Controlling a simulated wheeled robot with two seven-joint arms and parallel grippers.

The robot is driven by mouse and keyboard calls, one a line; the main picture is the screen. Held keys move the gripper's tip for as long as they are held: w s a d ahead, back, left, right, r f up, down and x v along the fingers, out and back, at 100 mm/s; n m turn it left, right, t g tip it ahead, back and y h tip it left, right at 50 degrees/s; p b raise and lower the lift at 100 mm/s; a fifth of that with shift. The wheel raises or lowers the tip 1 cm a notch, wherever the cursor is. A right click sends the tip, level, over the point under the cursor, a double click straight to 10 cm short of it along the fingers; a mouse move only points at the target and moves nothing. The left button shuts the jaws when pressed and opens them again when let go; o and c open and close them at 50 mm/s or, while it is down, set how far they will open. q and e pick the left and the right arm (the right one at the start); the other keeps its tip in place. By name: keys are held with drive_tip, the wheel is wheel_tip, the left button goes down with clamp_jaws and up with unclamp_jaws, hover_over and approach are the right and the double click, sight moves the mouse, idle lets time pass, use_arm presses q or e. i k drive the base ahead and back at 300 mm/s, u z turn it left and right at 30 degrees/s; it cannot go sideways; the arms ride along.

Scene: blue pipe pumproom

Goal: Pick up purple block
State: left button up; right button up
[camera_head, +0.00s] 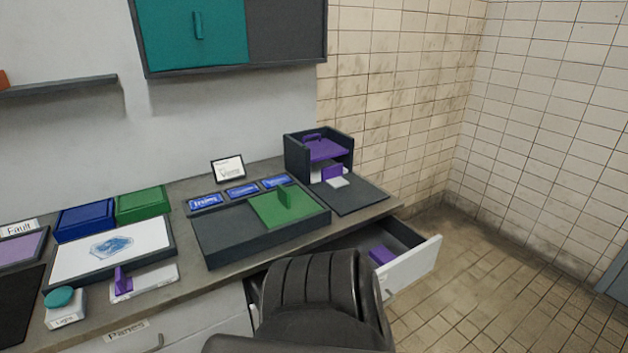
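A purple block (381,255) lies inside the open drawer (415,262) under the right end of the counter. The drawer's white front is pulled out toward the lower right. Neither of my grippers shows in the head view. A large dark ribbed shape (318,290) stands at the bottom centre, in front of the counter, and hides the drawer's left part; I cannot tell whether it is mine.
The dark box (297,158) at the counter's right end has a purple panel (325,150). A dark tray with a green sliding lid (280,211) and a white picture board (112,248) sit on the counter (190,289). Tiled floor (500,260) right of the drawer is clear.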

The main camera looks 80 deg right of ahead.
sight(381, 256)
drive_tip(key=k, duration=1.6)
drive_tip(key=z, duration=0.45)
